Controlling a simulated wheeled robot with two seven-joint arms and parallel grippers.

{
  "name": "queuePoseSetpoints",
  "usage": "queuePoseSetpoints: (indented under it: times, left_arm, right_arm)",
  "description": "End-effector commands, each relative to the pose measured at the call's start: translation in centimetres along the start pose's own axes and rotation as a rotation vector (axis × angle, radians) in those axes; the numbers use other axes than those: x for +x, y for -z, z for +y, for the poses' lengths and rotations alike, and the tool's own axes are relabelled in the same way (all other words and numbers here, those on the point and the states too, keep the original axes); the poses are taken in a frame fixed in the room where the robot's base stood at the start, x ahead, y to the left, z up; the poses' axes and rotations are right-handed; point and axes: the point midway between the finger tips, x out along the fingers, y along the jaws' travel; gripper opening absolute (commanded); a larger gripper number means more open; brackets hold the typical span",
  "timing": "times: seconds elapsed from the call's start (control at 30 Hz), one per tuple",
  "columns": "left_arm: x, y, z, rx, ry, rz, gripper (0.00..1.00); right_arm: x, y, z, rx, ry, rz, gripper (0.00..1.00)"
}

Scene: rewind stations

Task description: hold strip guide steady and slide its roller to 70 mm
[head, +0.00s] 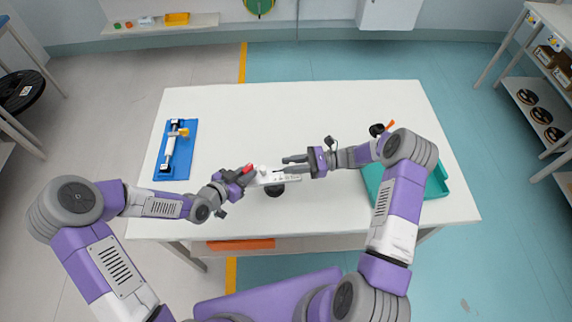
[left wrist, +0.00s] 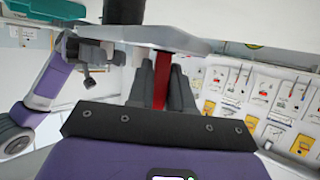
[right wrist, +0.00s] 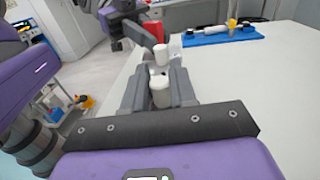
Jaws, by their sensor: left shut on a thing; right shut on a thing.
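The strip guide (head: 291,178) is a pale flat bar held above the table's front part, between my two grippers. My left gripper (head: 243,172) is shut on its red handle, which also shows between the fingers in the left wrist view (left wrist: 187,75). The bar's plate (left wrist: 150,38) runs across the top there. My right gripper (head: 284,167) comes in from the right, its fingers closed on a white cylindrical roller (right wrist: 161,92). A second white cylinder (right wrist: 161,54) stands just beyond it. The scale marks are too small to read.
A dark round thing (head: 275,191) shows just below the bar. A blue fixture (head: 184,162) with a white roller and yellow knob lies at the table's left. A teal tray (head: 447,184) sits at right, partly behind my right arm. The table's back half (head: 290,105) is clear.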

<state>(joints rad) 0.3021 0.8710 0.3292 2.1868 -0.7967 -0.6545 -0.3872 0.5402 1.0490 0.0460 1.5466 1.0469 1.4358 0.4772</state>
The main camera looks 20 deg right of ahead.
Motion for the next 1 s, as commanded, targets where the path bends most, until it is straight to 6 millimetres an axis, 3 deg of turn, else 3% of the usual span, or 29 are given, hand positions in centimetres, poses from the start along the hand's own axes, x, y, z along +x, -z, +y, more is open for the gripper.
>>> queuePoseSetpoints:
  times: [0.17,0.2,0.33,0.67,0.77,1.0]
  left_arm:
    - [-0.1,-0.1,-0.5,-0.004,0.011,-0.001,0.00]
    - [-0.2,-0.1,-0.5,-0.004,0.012,-0.001,0.00]
    - [-0.1,-0.1,-0.5,-0.003,0.011,-0.001,0.00]
    - [-0.1,-0.1,-0.2,-0.002,0.006,-0.001,0.00]
    - [-0.1,-0.1,-0.2,-0.002,0.005,-0.001,0.00]
    - [-0.1,-0.1,-0.2,-0.002,0.005,-0.001,0.00]
  right_arm:
    - [-0.3,0.1,-0.1,0.000,0.007,0.004,0.00]
    - [-0.3,0.1,-0.1,0.000,0.008,0.005,0.27]
    - [-0.3,0.1,-0.1,0.000,0.007,0.004,0.45]
    - [-0.5,0.1,-0.1,0.000,0.005,0.003,0.45]
    - [-1.6,0.1,-0.1,-0.001,0.006,0.003,0.45]
    - [-6.7,0.1,-0.1,-0.002,0.009,0.005,0.45]
